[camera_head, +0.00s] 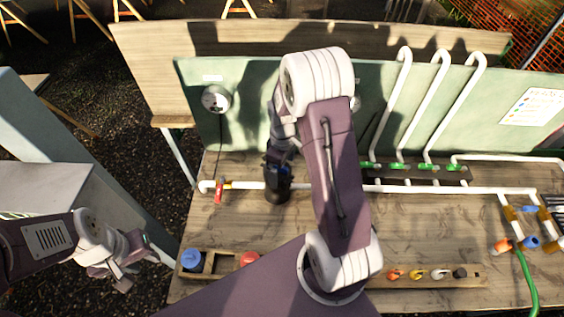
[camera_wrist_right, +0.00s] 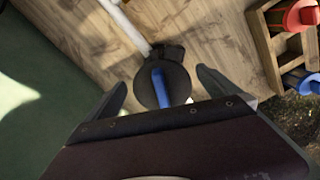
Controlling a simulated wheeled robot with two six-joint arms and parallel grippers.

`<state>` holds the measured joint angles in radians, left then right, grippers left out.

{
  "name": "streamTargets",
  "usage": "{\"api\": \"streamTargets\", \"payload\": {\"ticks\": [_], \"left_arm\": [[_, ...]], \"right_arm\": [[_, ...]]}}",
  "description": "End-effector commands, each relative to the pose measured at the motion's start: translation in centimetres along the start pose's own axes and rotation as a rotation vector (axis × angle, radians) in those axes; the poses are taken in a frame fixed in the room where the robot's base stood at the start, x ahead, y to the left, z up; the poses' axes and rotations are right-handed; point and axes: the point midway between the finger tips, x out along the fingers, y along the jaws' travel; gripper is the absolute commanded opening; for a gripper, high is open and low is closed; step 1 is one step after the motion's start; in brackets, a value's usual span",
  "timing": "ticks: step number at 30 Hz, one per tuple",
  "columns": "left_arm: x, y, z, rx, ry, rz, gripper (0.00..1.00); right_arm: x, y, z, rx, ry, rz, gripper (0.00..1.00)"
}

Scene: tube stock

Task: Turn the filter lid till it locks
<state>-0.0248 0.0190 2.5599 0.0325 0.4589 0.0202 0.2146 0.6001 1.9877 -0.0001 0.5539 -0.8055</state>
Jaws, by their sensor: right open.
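The filter lid (camera_wrist_right: 146,92) is a round dark cap with a raised blue bar across it, seen from above in the right wrist view. It sits on the filter (camera_head: 277,192), a dark body on the white pipe run in the head view. My right gripper (camera_wrist_right: 163,84) is open, with one finger on each side of the lid and visible gaps to it. In the head view, my right gripper (camera_head: 279,160) is above the filter and partly hides the lid. My left gripper (camera_head: 122,270) hangs off the table's left side, away from the filter; its jaws are unclear.
A red-handled valve (camera_head: 219,191) is on the pipe left of the filter. A wooden box (camera_head: 208,264) with blue and red parts lies at the front left. A green back panel (camera_head: 250,120) stands behind. Green-handled valves (camera_head: 400,166) and a green hose (camera_head: 526,275) are to the right.

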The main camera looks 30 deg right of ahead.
Motion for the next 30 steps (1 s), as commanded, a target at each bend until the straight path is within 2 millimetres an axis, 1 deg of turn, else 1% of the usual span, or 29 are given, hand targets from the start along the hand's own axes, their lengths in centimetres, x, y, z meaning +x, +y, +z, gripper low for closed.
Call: {"api": "streamTargets", "payload": {"ticks": [4, 10, 11, 13, 15, 18, 20, 22, 26, 27, 28, 30], "left_arm": [[0.02, 0.0, 0.0, 0.0, 0.0, 0.0, 0.36], [0.02, 0.0, 0.0, 0.0, 0.0, 0.0, 0.36], [0.02, 0.0, 0.0, 0.0, 0.0, 0.0, 0.36], [-0.18, 0.0, -0.02, 0.0, 0.0, 0.0, 0.36], [-0.56, 0.01, -0.06, 0.0, 0.0, 0.0, 0.36], [-0.86, 0.02, -0.09, 0.0, 0.0, 0.0, 0.36], [-0.91, 0.02, -0.09, 0.0, 0.0, 0.0, 0.36], [-0.89, 0.02, -0.09, 0.0, 0.0, 0.0, 0.36], [-0.84, 0.02, -0.09, 0.0, 0.0, 0.0, 0.36], [-0.84, 0.02, -0.09, 0.0, 0.0, 0.0, 0.36], [-0.84, 0.02, -0.09, 0.0, 0.0, 0.0, 0.36], [-0.84, 0.02, -0.09, 0.0, 0.0, 0.0, 0.36]], "right_arm": [[0.0, 0.0, -0.01, 0.0, 0.0, 0.0, 1.0], [-0.02, 0.0, -0.01, 0.0, 0.0, 0.0, 0.44], [-0.02, 0.0, -0.01, 0.001, 0.0, 0.0, 0.42], [-0.12, -0.1, -0.01, 0.041, 0.0, -0.001, 0.41], [-0.24, -0.33, -0.03, 0.157, -0.002, -0.001, 0.41], [-0.21, -0.58, -0.1, 0.326, -0.001, -0.001, 0.41], [-0.15, -0.66, -0.11, 0.389, -0.001, -0.001, 0.41], [-0.08, -0.7, -0.13, 0.422, -0.001, 0.0, 0.41], [-0.04, -0.68, -0.14, 0.423, 0.0, 0.0, 0.41], [-0.04, -0.68, -0.14, 0.422, 0.0, 0.0, 0.91], [-0.04, -0.68, -0.14, 0.422, 0.0, 0.0, 0.99], [-0.04, -0.68, -0.14, 0.421, 0.0, 0.0, 1.0]]}}
